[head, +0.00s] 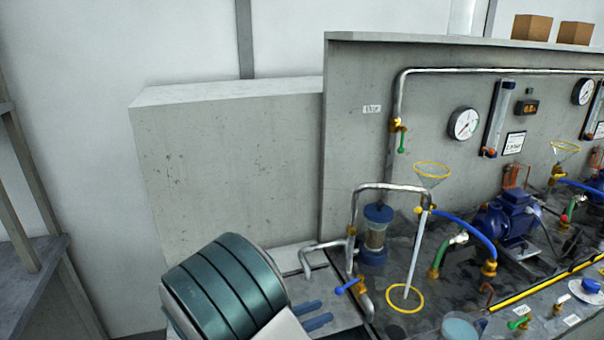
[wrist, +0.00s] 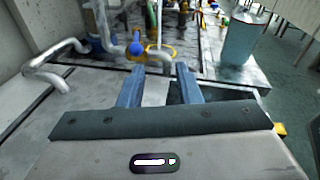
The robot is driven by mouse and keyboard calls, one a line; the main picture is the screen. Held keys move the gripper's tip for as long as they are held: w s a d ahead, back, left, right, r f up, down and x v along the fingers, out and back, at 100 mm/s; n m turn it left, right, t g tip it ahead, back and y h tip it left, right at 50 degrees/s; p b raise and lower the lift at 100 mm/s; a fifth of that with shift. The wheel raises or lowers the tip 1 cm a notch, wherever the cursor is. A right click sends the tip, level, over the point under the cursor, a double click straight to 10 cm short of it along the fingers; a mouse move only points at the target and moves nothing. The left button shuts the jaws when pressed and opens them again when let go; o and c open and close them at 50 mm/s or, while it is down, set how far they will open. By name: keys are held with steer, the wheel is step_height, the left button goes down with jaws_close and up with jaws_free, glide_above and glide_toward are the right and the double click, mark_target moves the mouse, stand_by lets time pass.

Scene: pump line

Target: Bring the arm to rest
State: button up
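My gripper (wrist: 157,84) shows in the wrist view with its two blue fingers apart and nothing between them. It also shows in the head view (head: 316,316) at the lower middle, partly hidden behind my own arm link. The fingers are over the grey bench surface at the left end of the pump line, near a bent metal pipe (head: 318,246) and a blue-handled valve (head: 347,287). I cannot tell the exact height of the fingers above the bench.
A blue pump (head: 508,218) and a pale blue cup (head: 459,329) stand further right. A grey panel (head: 350,140) rises behind. The wrist view shows a teal container (wrist: 243,38).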

steer(key=s+d+r+m+g+y, duration=0.2)
steer(key=s+d+m+g+y, duration=0.1)
steer(key=s+d+m+g, duration=0.25)
steer(key=s+d+r+m+g+y, duration=0.3)
steer(key=s+d+m+g, duration=0.1)
steer(key=d+m, duration=0.25)
steer(key=s+r+m+t+y+p, duration=0.1)
steer(key=s+r+m+t+y, duration=0.2)
steer(key=m, duration=0.9)
steer(key=s+r+y, duration=0.3)
steer(key=y, duration=0.2)
steer(key=shift+s+d+r+m+t+p, duration=0.15)
steer(key=shift+s+r+m+t+p, duration=0.15)
steer(key=shift+r+t+p, duration=0.1)
steer(key=o, duration=0.4)
steer(key=shift+r+m+y, duration=0.15)
steer(key=shift+m+y, duration=0.15)
steer(key=shift+c, duration=1.4)
steer(key=shift+s, duration=0.15)
